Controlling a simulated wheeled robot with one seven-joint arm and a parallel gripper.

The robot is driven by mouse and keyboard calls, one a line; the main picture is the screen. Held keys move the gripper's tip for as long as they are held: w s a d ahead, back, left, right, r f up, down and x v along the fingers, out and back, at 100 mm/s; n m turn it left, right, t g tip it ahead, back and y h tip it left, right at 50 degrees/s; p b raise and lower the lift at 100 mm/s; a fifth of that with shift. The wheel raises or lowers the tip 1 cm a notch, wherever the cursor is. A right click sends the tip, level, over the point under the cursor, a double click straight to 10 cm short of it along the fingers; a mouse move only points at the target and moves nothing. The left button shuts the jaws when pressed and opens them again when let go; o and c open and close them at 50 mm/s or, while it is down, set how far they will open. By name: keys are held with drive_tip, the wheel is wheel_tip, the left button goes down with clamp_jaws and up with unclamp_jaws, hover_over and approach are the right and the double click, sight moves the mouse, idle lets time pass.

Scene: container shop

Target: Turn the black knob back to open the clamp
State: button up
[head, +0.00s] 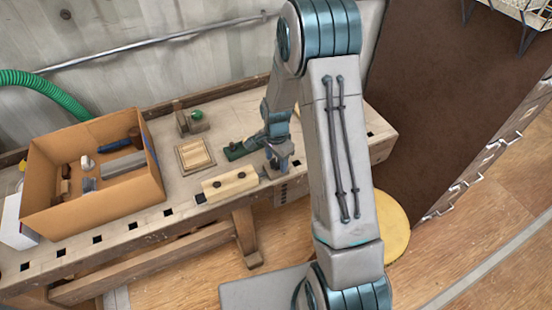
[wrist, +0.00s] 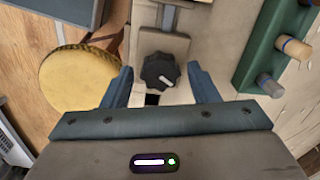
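The black knob (wrist: 160,70) with a white pointer mark shows in the wrist view. It sits on the clamp (wrist: 176,43), whose grey metal bar runs up out of the picture. My gripper (wrist: 160,67) is open, with one blue finger on each side of the knob. A gap shows between the knob and each finger, and I cannot tell how high the fingertips are above it. In the head view my gripper (head: 278,160) is over the front right part of the workbench (head: 340,131). The knob cannot be made out there behind my gripper and arm.
A green rack (wrist: 250,72) with several pegs stands right of the clamp in the wrist view. In the head view a pale wooden block (head: 230,184) lies left of my gripper. A cardboard box (head: 110,205) of tools is farther left.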

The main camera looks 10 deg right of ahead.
drive_tip(key=c, duration=0.8)
drive_tip(key=shift+o, duration=0.2)
drive_tip(key=shift+n, duration=0.3)
drive_tip(key=n+b, duration=0.3)
drive_tip(key=n, duration=0.1)
drive_tip(key=shift+f, duration=0.1)
drive_tip(key=n+b, duration=0.2)
drive_tip(key=n, duration=0.3)
drive_tip(key=shift+n, duration=0.4)
drive_tip(key=n, duration=0.6)
drive_tip(key=shift+w+b, duration=0.1)
drive_tip(key=shift+b, duration=0.3)
drive_tip(key=n, duration=0.6)
drive_tip(key=shift+p, duration=0.4)
drive_tip(key=shift+n, duration=0.3)
